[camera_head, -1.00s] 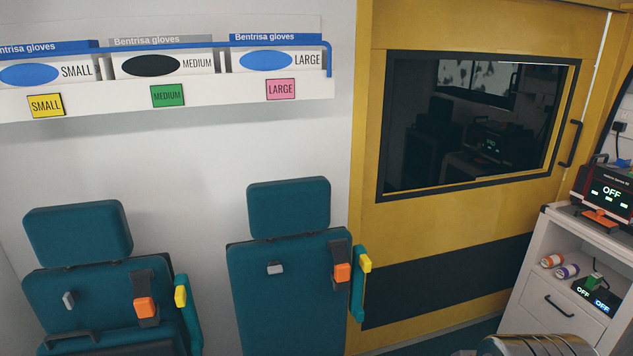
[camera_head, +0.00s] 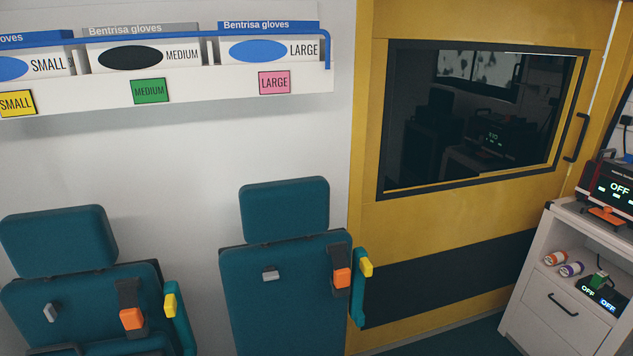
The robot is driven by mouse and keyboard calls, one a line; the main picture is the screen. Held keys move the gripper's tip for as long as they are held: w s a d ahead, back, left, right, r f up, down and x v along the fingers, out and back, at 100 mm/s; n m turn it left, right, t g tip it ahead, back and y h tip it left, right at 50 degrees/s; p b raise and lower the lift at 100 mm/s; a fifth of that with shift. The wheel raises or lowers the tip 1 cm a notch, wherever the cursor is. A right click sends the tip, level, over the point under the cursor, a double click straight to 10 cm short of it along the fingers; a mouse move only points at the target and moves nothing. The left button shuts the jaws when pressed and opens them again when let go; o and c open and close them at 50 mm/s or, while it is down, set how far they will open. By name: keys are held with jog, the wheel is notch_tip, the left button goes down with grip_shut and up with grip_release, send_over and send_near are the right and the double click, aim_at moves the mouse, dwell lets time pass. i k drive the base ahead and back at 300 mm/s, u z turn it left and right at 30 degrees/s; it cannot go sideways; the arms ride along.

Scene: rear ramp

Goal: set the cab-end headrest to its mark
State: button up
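Two teal seats stand against the white wall, each with a headrest. The right seat's headrest (camera_head: 284,209) is next to the yellow door and sits just above its backrest (camera_head: 280,310). The left seat's headrest (camera_head: 58,240) is lower in the picture, above its own backrest (camera_head: 90,290). I cannot tell from this view which one is at the cab end. No mark for a headrest can be made out. My gripper is not in view.
A glove shelf (camera_head: 215,90) with small, medium and large boxes is on the wall above the seats. A yellow door (camera_head: 450,230) with a dark window (camera_head: 470,120) is to the right. A white cabinet (camera_head: 540,290) with devices stands at the right edge.

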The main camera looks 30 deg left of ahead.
aim_at(271, 212)
jog(key=z, duration=0.9)
jog(key=i, duration=1.15)
jog(key=u, duration=2.55)
